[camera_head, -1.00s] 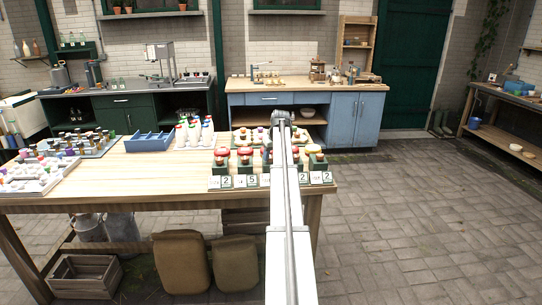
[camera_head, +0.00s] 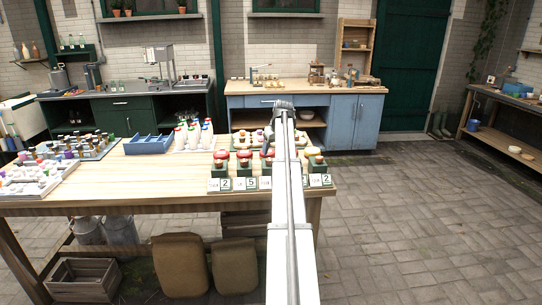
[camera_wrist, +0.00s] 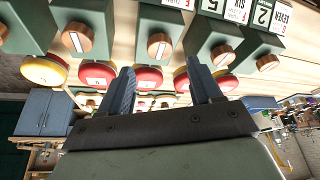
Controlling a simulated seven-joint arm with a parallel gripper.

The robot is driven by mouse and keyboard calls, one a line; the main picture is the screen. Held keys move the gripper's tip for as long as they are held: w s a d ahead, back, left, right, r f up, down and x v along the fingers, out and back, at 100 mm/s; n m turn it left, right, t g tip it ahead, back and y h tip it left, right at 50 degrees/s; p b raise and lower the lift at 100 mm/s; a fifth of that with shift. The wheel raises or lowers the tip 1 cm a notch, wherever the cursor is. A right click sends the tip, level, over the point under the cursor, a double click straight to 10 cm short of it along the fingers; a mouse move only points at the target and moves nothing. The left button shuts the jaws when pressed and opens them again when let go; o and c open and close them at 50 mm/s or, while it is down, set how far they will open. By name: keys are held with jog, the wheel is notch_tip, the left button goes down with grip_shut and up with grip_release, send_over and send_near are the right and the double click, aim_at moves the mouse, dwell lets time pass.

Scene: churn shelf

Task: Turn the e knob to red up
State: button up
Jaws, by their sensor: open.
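A row of green boxes (camera_head: 244,168) stands along the front right of the wooden table, each with a round coloured top and a white number card. In the wrist view the boxes (camera_wrist: 155,18) appear upside down, with copper-brown knobs (camera_wrist: 160,46) bearing pale marks on their faces. I cannot read which knob is e. My gripper (camera_wrist: 160,66) is open and empty, its fingers in front of the red tops, touching no knob that I can see. My arm hides part of the row in the head view.
The wooden table (camera_head: 110,187) also holds a blue tray (camera_head: 148,144), white bottles (camera_head: 193,134) and trays of small items (camera_head: 30,178) at left. A blue cabinet (camera_head: 355,117) stands behind. Open paved floor lies to the right.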

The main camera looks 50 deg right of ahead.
jog(key=v, duration=0.7)
jog(key=shift+s+r, duration=0.2)
jog(key=shift+r, duration=0.15)
